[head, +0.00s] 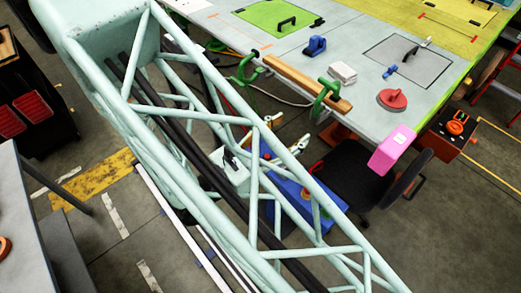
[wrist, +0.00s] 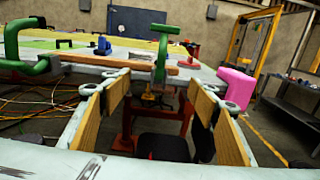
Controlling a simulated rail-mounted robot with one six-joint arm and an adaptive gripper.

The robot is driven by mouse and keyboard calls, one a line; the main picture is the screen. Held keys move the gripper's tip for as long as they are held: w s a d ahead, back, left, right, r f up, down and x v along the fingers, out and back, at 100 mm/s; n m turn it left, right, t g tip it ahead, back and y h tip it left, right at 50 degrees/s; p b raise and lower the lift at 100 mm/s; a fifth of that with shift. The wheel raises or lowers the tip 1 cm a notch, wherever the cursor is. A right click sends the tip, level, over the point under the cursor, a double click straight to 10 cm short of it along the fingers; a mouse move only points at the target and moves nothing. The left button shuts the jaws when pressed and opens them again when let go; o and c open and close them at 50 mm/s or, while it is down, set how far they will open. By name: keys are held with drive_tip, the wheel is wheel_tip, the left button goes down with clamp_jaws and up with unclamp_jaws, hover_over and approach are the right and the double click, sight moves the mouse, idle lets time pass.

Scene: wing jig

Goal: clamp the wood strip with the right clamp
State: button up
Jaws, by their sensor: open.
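The long brown wood strip (head: 290,77) lies along the near edge of the grey table. It also shows in the wrist view (wrist: 110,67). The green right clamp (head: 325,98) stands at the strip's right part, and in the wrist view it rises upright (wrist: 160,48) at the table edge. A second green clamp (head: 243,76) stands at the strip's left end. My gripper (wrist: 160,92) is open and empty, its padded fingers spread on either side of the right clamp in the picture, apart from it. Whether the right clamp's jaw touches the strip cannot be told.
A pink box (head: 392,150) is at the table's right corner. A black chair (head: 355,170) stands below the near edge. My lattice arm crosses the head view.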

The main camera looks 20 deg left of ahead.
drive_tip(key=v, duration=1)
drive_tip(key=shift+s, duration=0.3)
idle(0.7)
